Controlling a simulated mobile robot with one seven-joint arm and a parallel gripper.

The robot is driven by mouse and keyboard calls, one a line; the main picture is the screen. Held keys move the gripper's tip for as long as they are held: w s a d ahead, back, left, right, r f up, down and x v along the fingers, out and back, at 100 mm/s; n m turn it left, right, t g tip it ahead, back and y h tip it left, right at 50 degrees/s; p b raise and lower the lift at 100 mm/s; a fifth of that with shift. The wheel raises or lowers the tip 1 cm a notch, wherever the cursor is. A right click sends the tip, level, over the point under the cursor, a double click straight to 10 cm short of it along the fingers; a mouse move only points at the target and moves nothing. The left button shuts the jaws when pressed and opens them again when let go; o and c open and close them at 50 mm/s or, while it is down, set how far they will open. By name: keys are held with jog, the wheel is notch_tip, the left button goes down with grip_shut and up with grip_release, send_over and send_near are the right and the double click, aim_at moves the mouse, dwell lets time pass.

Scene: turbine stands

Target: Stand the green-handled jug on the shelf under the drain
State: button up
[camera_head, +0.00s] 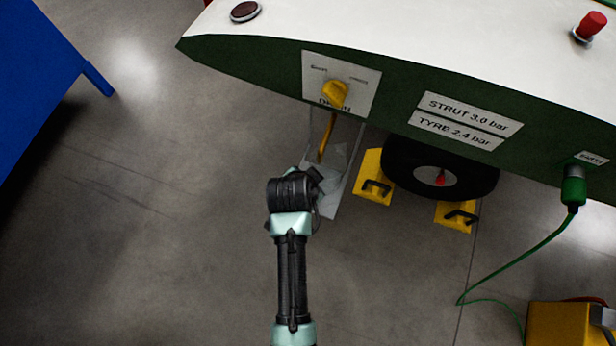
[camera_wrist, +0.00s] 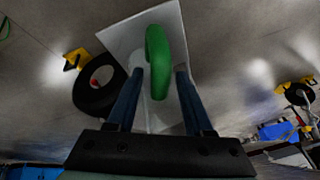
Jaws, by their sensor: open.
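The jug's green handle (camera_wrist: 157,62) is upright in the wrist view, between the two spread fingers of my gripper (camera_wrist: 160,72). The fingers stand apart on either side of it, with a gap visible on both sides. The jug's pale, clear body is faint behind the handle. The light grey shelf (camera_wrist: 120,38) lies behind the jug; it also shows in the head view (camera_head: 328,205), below the drain panel (camera_head: 312,75) with its yellow knob. In the head view a faint clear shape, probably the jug (camera_head: 340,157), is over the shelf. My wrist hides the handle there.
A black wheel (camera_head: 400,165) with yellow chocks (camera_head: 369,190) stands right of the shelf. The white and green body (camera_head: 420,45) overhangs from above. A green cable (camera_head: 525,255) trails at right near a yellow box (camera_head: 560,325). The floor at left is clear.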

jog(key=p+v, duration=0.3)
jog(key=v, duration=0.9)
